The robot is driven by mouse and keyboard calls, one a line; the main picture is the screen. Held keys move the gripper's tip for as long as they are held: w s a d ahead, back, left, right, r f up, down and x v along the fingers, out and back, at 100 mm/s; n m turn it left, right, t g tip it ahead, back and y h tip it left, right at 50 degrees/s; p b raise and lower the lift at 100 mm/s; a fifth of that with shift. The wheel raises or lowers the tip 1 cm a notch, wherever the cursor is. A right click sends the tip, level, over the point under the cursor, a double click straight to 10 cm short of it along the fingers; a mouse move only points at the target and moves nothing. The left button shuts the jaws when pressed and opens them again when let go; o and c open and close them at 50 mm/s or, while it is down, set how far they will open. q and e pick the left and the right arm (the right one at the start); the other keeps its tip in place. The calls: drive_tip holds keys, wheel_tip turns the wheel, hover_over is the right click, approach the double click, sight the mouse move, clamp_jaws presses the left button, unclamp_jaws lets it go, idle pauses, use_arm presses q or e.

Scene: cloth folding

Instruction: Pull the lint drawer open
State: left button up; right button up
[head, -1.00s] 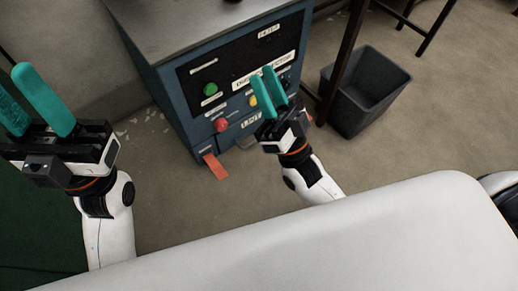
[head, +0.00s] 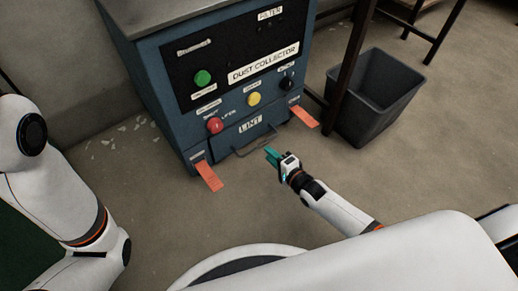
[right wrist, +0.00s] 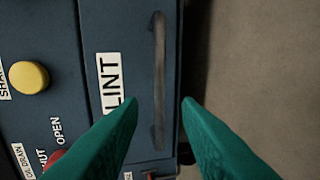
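The lint drawer (head: 227,142) is a blue front low on the dust collector, with a white LINT label (head: 250,126) and a grey bar handle (head: 262,144). It looks shut. My right gripper (head: 271,154) is just in front of and below the handle, pointing toward it. In the right wrist view, its teal fingers are apart with nothing held (right wrist: 158,103). The handle (right wrist: 159,75) runs upright there, seen in the gap between the fingertips; whether the fingers reach around it is unclear. My left arm is at the left edge; its gripper is out of view.
The dust collector (head: 165,75) carries a green button (head: 203,78), a red button (head: 215,125), a yellow button (head: 254,99) and a black knob (head: 287,83). A dark bin (head: 375,98) stands to the right.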

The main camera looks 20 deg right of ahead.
sight(260, 146)
drive_tip(key=b+x, duration=0.3)
drive_tip(key=x, duration=0.4)
clamp_jaws()
